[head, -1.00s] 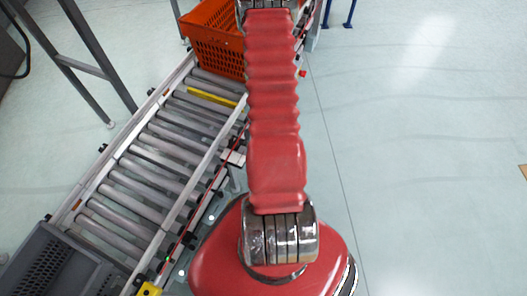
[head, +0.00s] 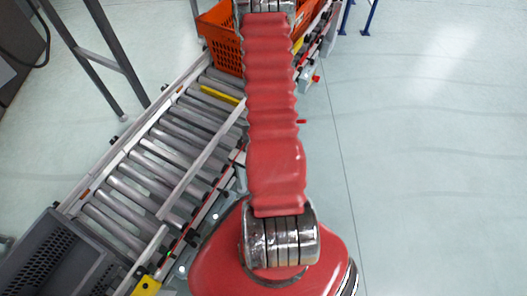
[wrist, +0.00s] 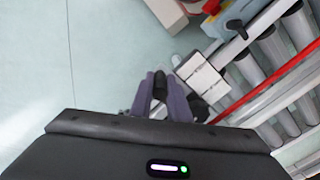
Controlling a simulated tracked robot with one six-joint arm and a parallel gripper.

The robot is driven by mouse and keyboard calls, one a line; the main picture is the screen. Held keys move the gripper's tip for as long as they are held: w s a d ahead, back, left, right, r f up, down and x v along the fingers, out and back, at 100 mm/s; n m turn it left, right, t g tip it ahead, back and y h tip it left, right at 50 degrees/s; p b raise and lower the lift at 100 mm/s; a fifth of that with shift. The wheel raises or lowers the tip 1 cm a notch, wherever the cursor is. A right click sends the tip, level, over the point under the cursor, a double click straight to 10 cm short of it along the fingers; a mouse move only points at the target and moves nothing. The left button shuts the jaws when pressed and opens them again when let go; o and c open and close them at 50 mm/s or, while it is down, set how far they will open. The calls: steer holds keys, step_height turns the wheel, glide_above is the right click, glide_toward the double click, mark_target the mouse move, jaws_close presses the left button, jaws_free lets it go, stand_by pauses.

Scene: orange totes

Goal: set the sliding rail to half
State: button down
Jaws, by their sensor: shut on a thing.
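The sliding rail (head: 200,157) is a pale bar lying lengthwise over the conveyor rollers in the head view. Its near end is offset inward from the fixed side frame, over the rollers. In the wrist view, my gripper's purple-grey fingers (wrist: 162,92) are shut around a small dark part, seemingly the rail's handle (wrist: 160,85), beside the conveyor's side. A white plate (wrist: 197,76) shows just right of the fingers. In the head view my red arm hides my gripper and the rail's far part.
Grey rollers (head: 130,195) fill the conveyor. An orange tote (head: 222,42) stands at its far end and a grey tote (head: 62,262) at its near left end. A grey metal stand (head: 98,58) is at upper left. The floor on the right is clear.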

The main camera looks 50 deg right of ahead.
steer(key=shift+w, duration=0.15)
steer(key=c, duration=1.7)
jaws_free()
steer(key=shift+r, duration=0.1)
steer(key=shift+r, duration=6.8)
